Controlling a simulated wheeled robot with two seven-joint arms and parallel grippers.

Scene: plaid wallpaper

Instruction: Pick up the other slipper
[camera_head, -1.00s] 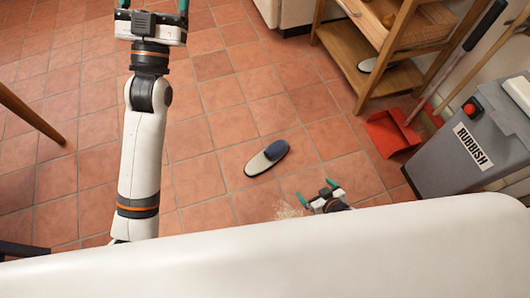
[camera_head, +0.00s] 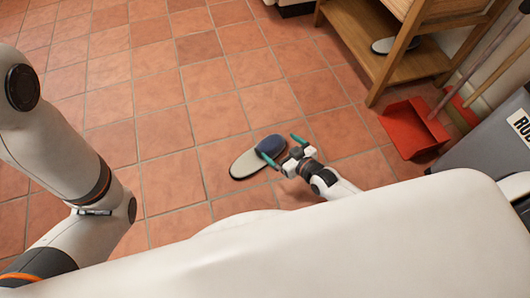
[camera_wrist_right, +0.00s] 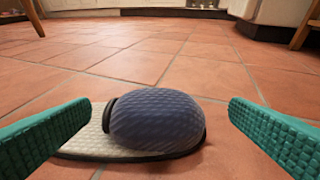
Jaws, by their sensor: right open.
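A slipper (camera_head: 257,157) with a blue toe cover and a pale sole lies on the tiled floor in the head view. It also shows close up in the right wrist view (camera_wrist_right: 155,122), between my two green fingers. My right gripper (camera_head: 281,149) is open at the slipper's toe end, with a finger on either side and nothing held. Another slipper (camera_head: 396,45) lies on the lower shelf of the wooden rack. My left arm shows at the left of the head view, but its gripper is out of the frame.
The wooden rack (camera_head: 385,80) stands at the upper right. A red dustpan (camera_head: 413,127) lies beside it, with long handles leaning nearby. A grey rubbish bin (camera_head: 490,150) is at the right edge. The floor left of the slipper is clear.

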